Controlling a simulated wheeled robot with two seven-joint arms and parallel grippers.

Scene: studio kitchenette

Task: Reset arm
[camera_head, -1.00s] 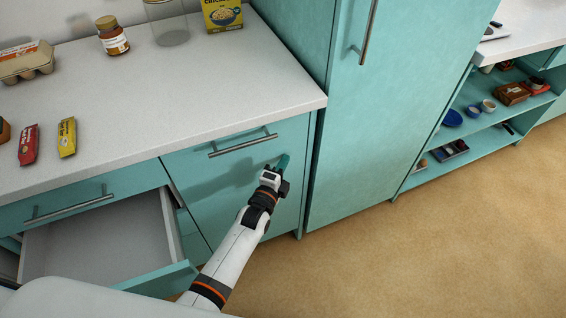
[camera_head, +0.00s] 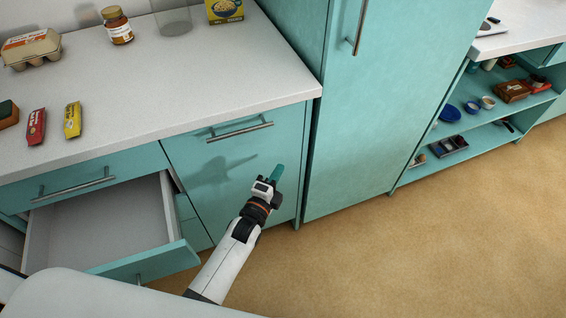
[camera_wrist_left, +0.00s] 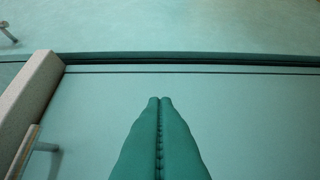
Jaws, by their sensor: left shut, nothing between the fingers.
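My left gripper (camera_head: 275,176) is shut and empty, with its green fingertips together. It is held in front of the teal cabinet door (camera_head: 215,180), below that door's bar handle (camera_head: 240,130). In the left wrist view the two green fingers (camera_wrist_left: 160,100) meet along their length with nothing between them, against the teal cabinet front. My left arm (camera_head: 228,262) reaches in from the bottom of the head view. My right gripper is not in the head view.
An open drawer (camera_head: 170,225) sticks out left of my arm. The counter (camera_head: 180,85) holds an egg carton (camera_head: 30,48), a jar (camera_head: 117,25), a red packet (camera_head: 36,127) and a yellow packet (camera_head: 73,120). A tall teal cabinet (camera_head: 375,110) stands to the right; the floor (camera_head: 400,260) is clear.

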